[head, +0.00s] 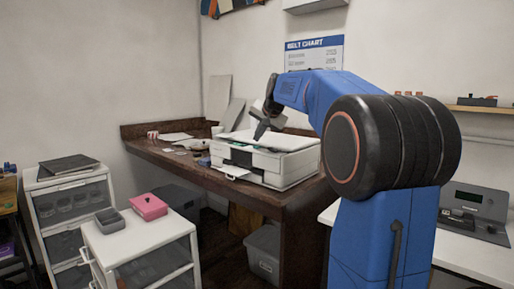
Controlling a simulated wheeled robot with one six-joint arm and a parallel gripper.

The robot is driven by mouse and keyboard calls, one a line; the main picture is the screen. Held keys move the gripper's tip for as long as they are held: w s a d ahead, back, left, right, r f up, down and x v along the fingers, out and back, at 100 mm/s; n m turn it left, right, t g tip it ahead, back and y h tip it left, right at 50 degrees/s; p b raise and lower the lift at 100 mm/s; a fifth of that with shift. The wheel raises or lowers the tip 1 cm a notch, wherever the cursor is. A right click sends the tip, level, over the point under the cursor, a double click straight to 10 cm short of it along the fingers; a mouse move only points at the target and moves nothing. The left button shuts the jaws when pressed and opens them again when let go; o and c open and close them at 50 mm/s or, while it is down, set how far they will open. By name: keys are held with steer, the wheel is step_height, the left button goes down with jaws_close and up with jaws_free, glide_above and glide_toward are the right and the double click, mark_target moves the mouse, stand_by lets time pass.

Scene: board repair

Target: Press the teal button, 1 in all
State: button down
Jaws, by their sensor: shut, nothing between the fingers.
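A white printer-like machine (292,165) stands on the brown desk, with a dark front slot and a pale sheet at its front. A small greenish patch (247,148) shows on its upper front edge. It is too small to tell whether this is the teal button. My gripper (258,137) is shut and empty, pointing down at the left part of the machine's top. Its tips are close to the top surface, but I cannot tell whether they touch it. My gripper and arm hide part of the machine's top and back.
The brown desk (178,161) holds papers and small items left of the machine. White drawer units stand at front left, with a pink box (149,206) and a grey tray (110,220) on the nearer one. A grey device (474,212) sits on the white counter at right.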

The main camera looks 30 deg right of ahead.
mark_target(258, 147)
steer(key=shift+f, duration=0.9)
stand_by(1.7)
steer(key=shift+r, duration=3.4)
